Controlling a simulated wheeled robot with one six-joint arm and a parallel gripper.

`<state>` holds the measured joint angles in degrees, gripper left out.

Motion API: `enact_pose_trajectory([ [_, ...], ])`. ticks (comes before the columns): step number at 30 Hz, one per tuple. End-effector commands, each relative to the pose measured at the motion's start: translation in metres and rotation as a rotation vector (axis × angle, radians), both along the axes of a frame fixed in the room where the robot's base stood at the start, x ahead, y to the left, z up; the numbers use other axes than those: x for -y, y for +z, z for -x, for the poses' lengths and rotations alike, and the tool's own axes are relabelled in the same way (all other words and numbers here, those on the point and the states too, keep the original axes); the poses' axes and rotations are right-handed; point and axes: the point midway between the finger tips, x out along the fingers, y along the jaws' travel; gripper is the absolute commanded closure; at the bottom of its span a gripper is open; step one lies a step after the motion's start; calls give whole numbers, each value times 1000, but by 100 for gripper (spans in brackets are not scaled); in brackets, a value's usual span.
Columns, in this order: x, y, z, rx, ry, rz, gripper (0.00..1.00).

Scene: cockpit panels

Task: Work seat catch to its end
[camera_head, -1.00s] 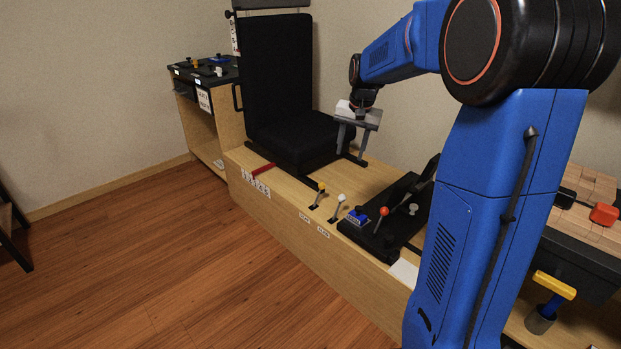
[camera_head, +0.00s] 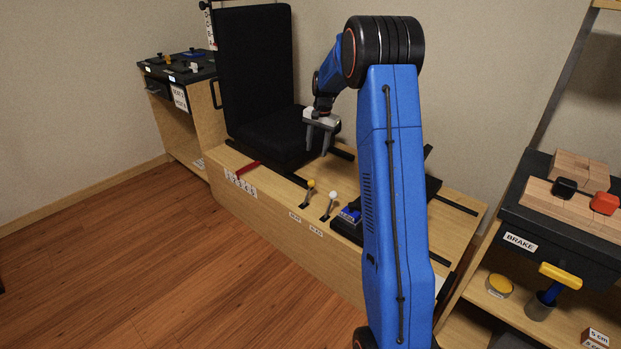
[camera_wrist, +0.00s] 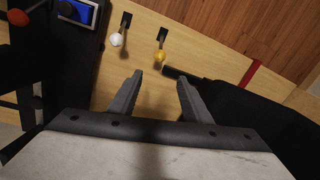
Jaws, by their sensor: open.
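The black seat (camera_head: 265,136) stands on a wooden platform, with a red handle (camera_head: 247,167) low at its front edge. A yellow-knobbed lever (camera_head: 311,184) and a white-knobbed lever (camera_head: 333,195) stand to its right on the platform. Which part is the seat catch, I cannot tell. My gripper (camera_head: 318,148) is open and empty, in the air above the platform by the seat's right side. In the wrist view, the yellow knob (camera_wrist: 160,56) shows just beyond the gap between my fingertips (camera_wrist: 160,80), with the white knob (camera_wrist: 116,40) to the left and the red handle (camera_wrist: 251,75) to the right.
A black pedestal with a blue block (camera_head: 350,214) stands right of the levers, partly hidden by my arm. A shelf at right holds a black panel labelled BRAKE (camera_head: 520,242) and a yellow-topped handle (camera_head: 560,275). A side cabinet (camera_head: 180,67) stands at left. The wooden floor is clear.

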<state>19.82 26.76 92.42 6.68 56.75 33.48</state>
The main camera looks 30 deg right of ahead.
Motion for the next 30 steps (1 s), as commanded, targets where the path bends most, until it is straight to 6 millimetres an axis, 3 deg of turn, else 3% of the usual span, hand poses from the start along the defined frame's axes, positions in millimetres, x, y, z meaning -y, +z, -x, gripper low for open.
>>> enact_pose_trajectory([
  [21, -9, -124, -12, -3, 0, -1, 56],
  [30, -11, -153, -15, 0, 1, -1, 56],
])
